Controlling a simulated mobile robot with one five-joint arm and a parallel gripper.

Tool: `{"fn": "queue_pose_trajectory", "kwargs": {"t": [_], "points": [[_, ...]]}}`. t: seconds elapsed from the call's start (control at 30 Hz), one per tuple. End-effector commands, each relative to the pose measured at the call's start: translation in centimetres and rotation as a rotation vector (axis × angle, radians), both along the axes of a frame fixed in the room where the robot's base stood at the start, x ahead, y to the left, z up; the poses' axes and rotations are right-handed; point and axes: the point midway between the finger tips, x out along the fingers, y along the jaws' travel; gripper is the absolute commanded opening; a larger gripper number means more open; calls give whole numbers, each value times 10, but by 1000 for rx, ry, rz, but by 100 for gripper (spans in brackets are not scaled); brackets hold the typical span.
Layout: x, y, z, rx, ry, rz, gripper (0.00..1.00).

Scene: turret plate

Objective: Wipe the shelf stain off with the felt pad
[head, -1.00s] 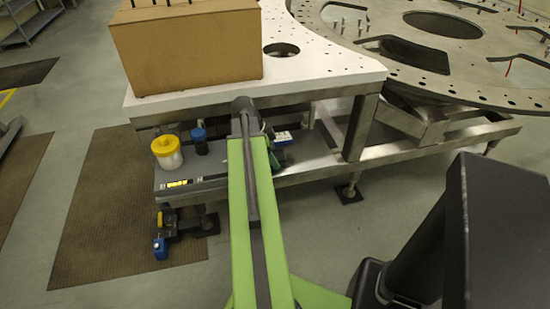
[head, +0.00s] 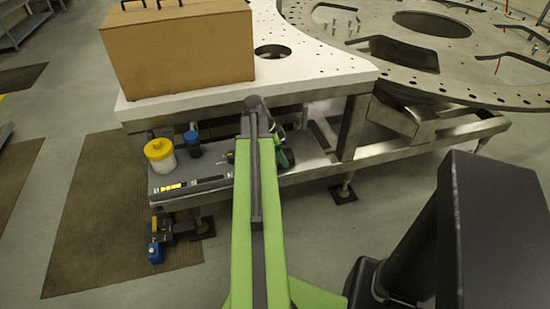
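The lower shelf (head: 165,205) is a grey metal deck under the white-topped table. My green arm (head: 258,215) reaches forward over it, its dark far end (head: 257,110) at the table's front edge. My gripper is hidden behind the arm, so I cannot see its fingers or anything in them. No stain and no felt pad can be made out; the arm covers part of the shelf. A dark and green object (head: 285,156) shows just right of the arm; I cannot tell what it is.
A yellow-lidded jar (head: 160,155) and a blue-capped dark container (head: 193,146) stand on the shelf's left. A cardboard box (head: 180,50) sits on the tabletop (head: 320,72). A black and blue item (head: 157,240) is low below the shelf. A large perforated plate (head: 480,75) stands right.

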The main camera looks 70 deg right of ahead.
Motion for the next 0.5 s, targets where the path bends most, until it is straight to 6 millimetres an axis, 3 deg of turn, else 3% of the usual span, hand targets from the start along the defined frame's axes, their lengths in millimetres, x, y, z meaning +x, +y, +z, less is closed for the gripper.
{"fn": "queue_pose_trajectory", "kwargs": {"t": [0.17,0.5], "points": [[-10,-9,-1,-1,0,0,9],[-3,-2,-1,0,0,1,9]]}}
